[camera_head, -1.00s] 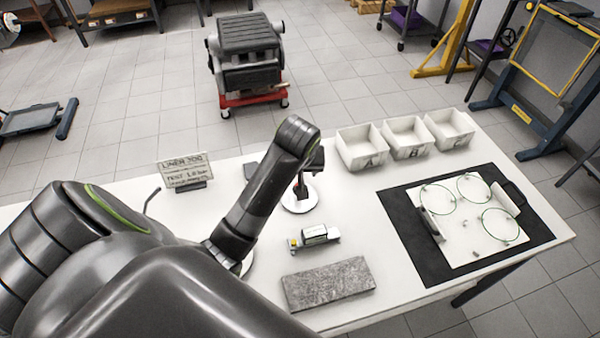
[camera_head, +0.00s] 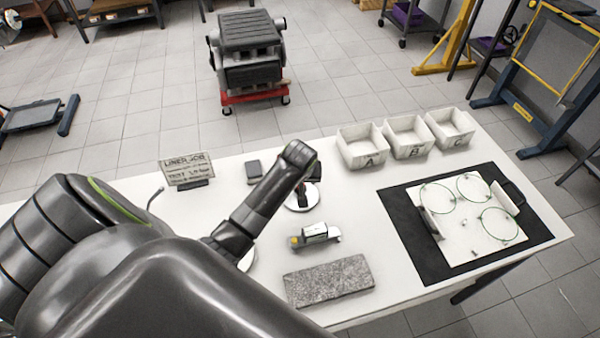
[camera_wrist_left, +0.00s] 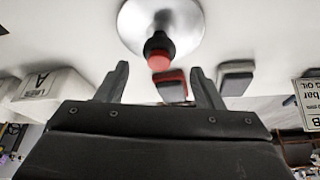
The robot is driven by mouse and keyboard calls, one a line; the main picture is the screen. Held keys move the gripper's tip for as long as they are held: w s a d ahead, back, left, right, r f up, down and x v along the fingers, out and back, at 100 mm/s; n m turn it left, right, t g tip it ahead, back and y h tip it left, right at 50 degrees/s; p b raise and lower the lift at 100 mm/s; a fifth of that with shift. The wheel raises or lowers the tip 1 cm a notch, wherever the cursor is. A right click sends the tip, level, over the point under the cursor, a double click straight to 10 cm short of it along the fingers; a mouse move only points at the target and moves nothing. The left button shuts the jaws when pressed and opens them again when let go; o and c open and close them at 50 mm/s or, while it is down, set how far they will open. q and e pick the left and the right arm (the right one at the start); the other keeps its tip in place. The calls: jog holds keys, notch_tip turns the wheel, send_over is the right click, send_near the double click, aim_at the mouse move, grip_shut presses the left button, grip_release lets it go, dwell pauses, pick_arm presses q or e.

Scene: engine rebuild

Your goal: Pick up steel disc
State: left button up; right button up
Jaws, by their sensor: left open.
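A shiny steel disc (camera_head: 297,205) lies flat on the white table near its middle, partly hidden by my left gripper in the head view. In the left wrist view the steel disc (camera_wrist_left: 135,22) is at the top, with a black knob with a red tip standing at its centre. My left gripper (camera_wrist_left: 160,85) is open and empty, its two fingers apart, with the knob showing just beyond the gap between the fingertips. In the head view the left gripper (camera_head: 303,188) is over the disc. My right gripper is not in view.
Bins A (camera_head: 362,147), B (camera_head: 407,138) and C (camera_head: 450,130) stand behind right. A sign (camera_head: 187,170) and dark block (camera_head: 254,170) are left. A small device (camera_head: 316,235) and grey stone slab (camera_head: 328,281) lie in front. A black mat (camera_head: 405,225) holds a ringed board.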

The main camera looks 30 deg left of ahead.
aim_at(311, 191)
pick_arm(q)
jog(key=shift+p+x, duration=0.55)
jog(key=shift+x, duration=2.15)
jog(key=shift+s+d, duration=0.1)
jog(key=shift+d, duration=0.05)
jog(key=shift+c, duration=0.3)
jog(key=c, duration=1.2)
